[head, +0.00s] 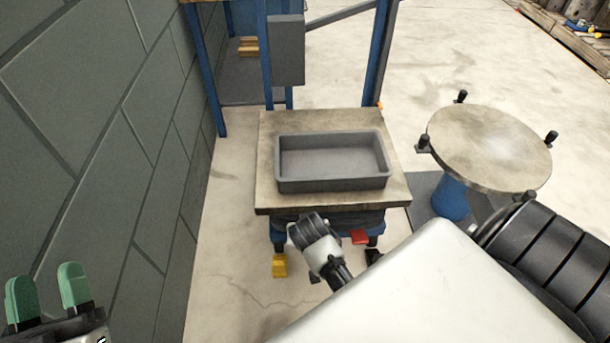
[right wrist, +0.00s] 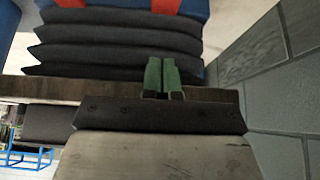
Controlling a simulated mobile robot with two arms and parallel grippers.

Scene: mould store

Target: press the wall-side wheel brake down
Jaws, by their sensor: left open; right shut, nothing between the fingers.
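The lift table (head: 400,190) stands near the wall. At its wall-side front foot is a yellow pedal (head: 280,265), which looks like the wall-side wheel brake; I cannot tell whether it is up or down. A red pedal (head: 360,237) sits further right under the same front edge. My left gripper (head: 45,288) is open and empty at the lower left by the wall, well apart from the table. My right gripper (right wrist: 161,77) is shut with nothing in it, its green fingers in front of the table's dark bellows (right wrist: 115,45). Its fingertips do not show in the head view.
The block wall (head: 90,130) runs along the left, with a strip of bare floor between it and the table. A grey tray (head: 333,186) sits on the tabletop. A round table (head: 490,150) stands to the right. A blue frame (head: 376,60) rises behind.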

